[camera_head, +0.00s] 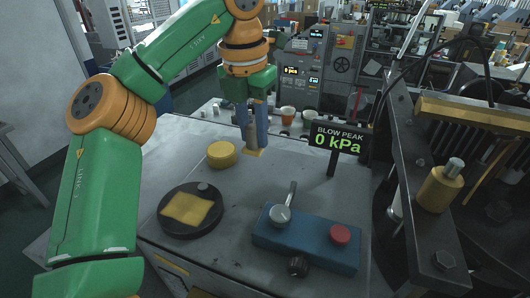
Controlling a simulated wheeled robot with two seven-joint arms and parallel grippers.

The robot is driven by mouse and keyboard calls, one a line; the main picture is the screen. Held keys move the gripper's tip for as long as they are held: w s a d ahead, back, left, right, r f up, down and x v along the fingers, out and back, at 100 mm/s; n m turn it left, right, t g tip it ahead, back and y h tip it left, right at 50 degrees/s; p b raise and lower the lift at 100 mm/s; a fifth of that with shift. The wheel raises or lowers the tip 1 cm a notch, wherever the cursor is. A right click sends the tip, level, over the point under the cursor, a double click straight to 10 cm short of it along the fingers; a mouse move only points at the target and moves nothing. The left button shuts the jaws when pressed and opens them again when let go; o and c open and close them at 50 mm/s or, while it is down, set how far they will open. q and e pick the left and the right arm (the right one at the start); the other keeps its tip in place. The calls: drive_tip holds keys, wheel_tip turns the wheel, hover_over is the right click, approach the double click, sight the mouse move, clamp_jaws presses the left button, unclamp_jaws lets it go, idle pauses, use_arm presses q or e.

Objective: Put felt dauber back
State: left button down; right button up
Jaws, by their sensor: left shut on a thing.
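My left gripper (256,140) points down over the far part of the grey worktop. Its two blue-grey fingers are shut on a slim object, which I take to be the felt dauber (251,133). Its grey-brown body shows between the fingers, partly hidden by them. A small yellowish patch shows just below the fingertips. I cannot tell whether it belongs to the dauber or to the worktop, or whether the dauber touches the surface. My right gripper is not in view.
A round yellow block (221,155) sits left of the gripper. A dark round dish (178,229) with a yellow cloth (187,208) lies nearer. A blue control box (305,243) with lever and red button stands front right, below the "0 kPa" sign (339,140). Dark machinery fills the right.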

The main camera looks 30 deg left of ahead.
use_arm(q)
drive_tip(key=w+f, duration=0.1)
drive_tip(key=f, duration=0.1)
drive_tip(key=w+d+f, duration=0.1)
drive_tip(key=w, duration=0.1)
drive_tip(key=shift+w+f, duration=0.25)
drive_tip(key=shift+f, duration=0.15)
drive_tip(key=f, duration=0.2)
drive_tip(key=f+b, duration=0.1)
drive_tip(key=shift+a, duration=0.25)
drive_tip(key=shift+a+f, duration=0.15)
drive_tip(key=shift+a, duration=0.05)
drive_tip(key=shift+d+f, duration=0.2)
drive_tip(key=c, duration=0.6)
unclamp_jaws()
drive_tip(key=shift+r, duration=0.15)
drive_tip(key=r, duration=0.5)
drive_tip(key=s+r+p, duration=0.1)
drive_tip(key=r, duration=0.1)
drive_tip(key=shift+r, duration=0.35)
